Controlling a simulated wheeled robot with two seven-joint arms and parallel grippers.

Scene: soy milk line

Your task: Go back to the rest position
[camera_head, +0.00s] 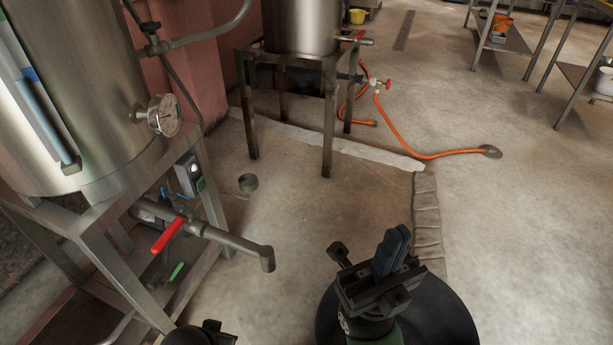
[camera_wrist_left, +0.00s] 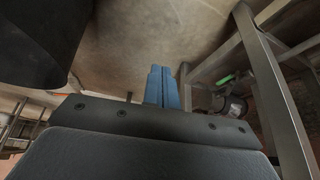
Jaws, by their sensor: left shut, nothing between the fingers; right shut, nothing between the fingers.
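My right gripper (camera_head: 391,250) is at the lower middle of the head view, its dark blue fingers together with nothing between them. It is above the floor, and a large dark round shape behind it hides part of the floor. A dark part of my left arm shows at the bottom edge of the head view; its fingers are out of that view. In the left wrist view my left gripper (camera_wrist_left: 162,88) shows its blue fingers pressed together and empty.
A steel tank (camera_head: 85,130) with a gauge (camera_head: 165,115) stands at the left on a metal frame. Its outlet pipe (camera_head: 235,243) with a red-handled valve (camera_head: 167,236) juts right. A second tank (camera_head: 302,25) stands farther back. An orange hose (camera_head: 415,140) lies on open floor.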

